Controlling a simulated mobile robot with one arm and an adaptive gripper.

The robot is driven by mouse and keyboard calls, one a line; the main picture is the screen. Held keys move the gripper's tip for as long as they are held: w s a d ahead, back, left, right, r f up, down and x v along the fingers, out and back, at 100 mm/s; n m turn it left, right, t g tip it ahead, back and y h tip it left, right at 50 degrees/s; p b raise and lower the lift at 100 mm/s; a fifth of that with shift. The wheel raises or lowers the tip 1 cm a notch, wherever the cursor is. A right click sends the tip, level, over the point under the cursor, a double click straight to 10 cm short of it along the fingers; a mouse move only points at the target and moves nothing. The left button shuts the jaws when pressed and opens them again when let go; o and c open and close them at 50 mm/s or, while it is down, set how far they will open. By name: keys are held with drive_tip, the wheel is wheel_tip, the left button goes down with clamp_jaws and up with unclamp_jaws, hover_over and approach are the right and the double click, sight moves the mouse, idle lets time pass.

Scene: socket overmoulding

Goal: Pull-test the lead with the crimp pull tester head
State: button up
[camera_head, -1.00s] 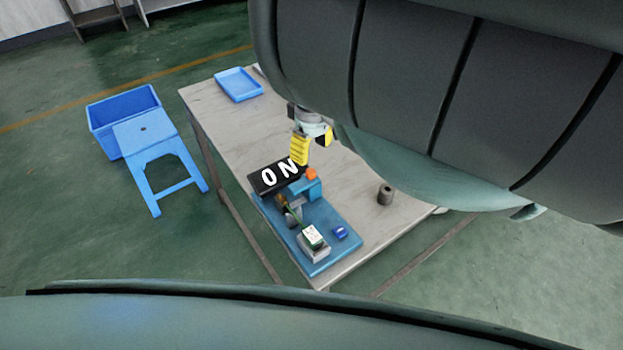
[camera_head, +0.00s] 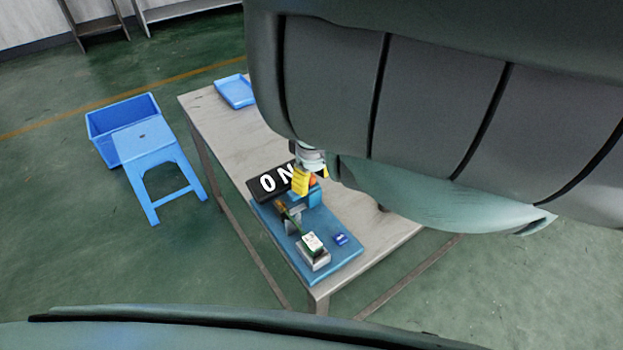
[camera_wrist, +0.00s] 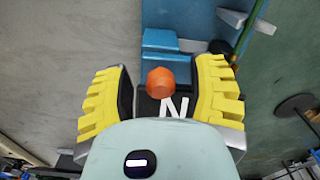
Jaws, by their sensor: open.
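The pull tester stands on a blue base plate (camera_head: 343,252) on the table. A blue block (camera_head: 308,197) with an orange knob (camera_head: 313,181) sits beside a black "ON" sign (camera_head: 262,190); I take this block to be the tester head. The thin green lead (camera_head: 294,219) runs from a grey bracket to a grey block with a white-topped green part (camera_head: 313,242). My gripper (camera_head: 312,182) is open above the tester head. In the wrist view, the orange knob (camera_wrist: 160,81) lies between the two yellow fingers, with a gap on each side. Part of the lead (camera_wrist: 249,28) shows at top right.
A small blue item (camera_head: 341,239) lies on the base plate. A blue tray (camera_head: 236,92) is at the table's far end, partly behind my arm. A blue stool (camera_head: 146,138) and blue bin (camera_head: 100,126) stand on the floor left. The table's front right is bare.

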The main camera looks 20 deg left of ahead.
clamp_jaws()
idle(0.4)
